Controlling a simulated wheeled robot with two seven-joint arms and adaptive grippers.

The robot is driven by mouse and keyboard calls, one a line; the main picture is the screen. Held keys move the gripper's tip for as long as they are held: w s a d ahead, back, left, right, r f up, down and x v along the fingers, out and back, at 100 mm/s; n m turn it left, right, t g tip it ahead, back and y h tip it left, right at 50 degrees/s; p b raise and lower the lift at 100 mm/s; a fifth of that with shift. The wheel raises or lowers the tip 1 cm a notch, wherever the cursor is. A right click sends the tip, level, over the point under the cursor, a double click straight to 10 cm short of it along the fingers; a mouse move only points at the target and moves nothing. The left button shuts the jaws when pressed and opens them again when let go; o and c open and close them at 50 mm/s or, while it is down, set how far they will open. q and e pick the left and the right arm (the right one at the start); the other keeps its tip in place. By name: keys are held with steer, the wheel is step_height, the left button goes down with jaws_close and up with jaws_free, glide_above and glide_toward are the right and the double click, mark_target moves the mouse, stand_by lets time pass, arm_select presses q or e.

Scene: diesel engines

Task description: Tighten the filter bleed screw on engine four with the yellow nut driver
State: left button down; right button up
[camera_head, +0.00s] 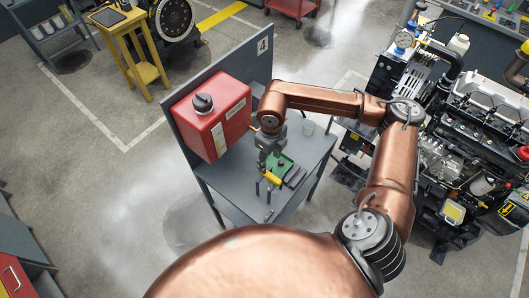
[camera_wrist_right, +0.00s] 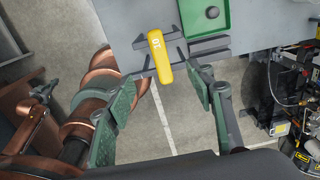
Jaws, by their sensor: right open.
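The yellow nut driver (camera_head: 271,178) lies at the front of a grey cart top. Its yellow handle, marked 10, also shows in the right wrist view (camera_wrist_right: 160,57), projecting past the cart edge. My right gripper (camera_wrist_right: 162,88) is open and empty, with its green-padded fingers apart on either side of the handle's near end. In the head view the right gripper (camera_head: 268,158) is over the cart, by the driver. A diesel engine (camera_head: 455,150) stands at the right. Its filter bleed screw cannot be made out. My left gripper is not seen.
A red tank (camera_head: 211,116) stands on the cart (camera_head: 318,148) against a grey panel (camera_head: 262,62) marked 4. A green tray (camera_wrist_right: 205,16) and a dark grey holder (camera_wrist_right: 208,48) lie beside the driver. A yellow stand (camera_head: 130,45) is at the upper left. Floor left of the cart is clear.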

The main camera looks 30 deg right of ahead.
mark_target(270, 175)
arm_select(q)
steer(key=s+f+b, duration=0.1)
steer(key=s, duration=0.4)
arm_select(e)
steer(key=shift+s+d+f, duration=0.25)
steer(key=shift+s+f, duration=0.65)
steer(key=shift+f, duration=0.05)
steer(key=shift+w+a+f+b, duration=0.1)
steer(key=shift+w+f+b, duration=0.3)
steer(key=shift+w+f, duration=0.7)
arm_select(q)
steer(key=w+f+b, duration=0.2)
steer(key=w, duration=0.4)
arm_select(e)
steer(key=shift+s+f, duration=0.3)
steer(key=shift+f, duration=0.25)
steer(key=shift+s+f, duration=0.3)
steer(key=shift+f, duration=0.2)
steer(key=f+b, duration=0.2)
steer(key=f, duration=0.1)
steer(key=shift+w+f, duration=0.2)
steer(key=shift+s+f+b, duration=0.15)
steer(key=shift+f+b, duration=0.15)
steer(key=shift+b, duration=0.05)
steer(key=shift+f, duration=0.1)
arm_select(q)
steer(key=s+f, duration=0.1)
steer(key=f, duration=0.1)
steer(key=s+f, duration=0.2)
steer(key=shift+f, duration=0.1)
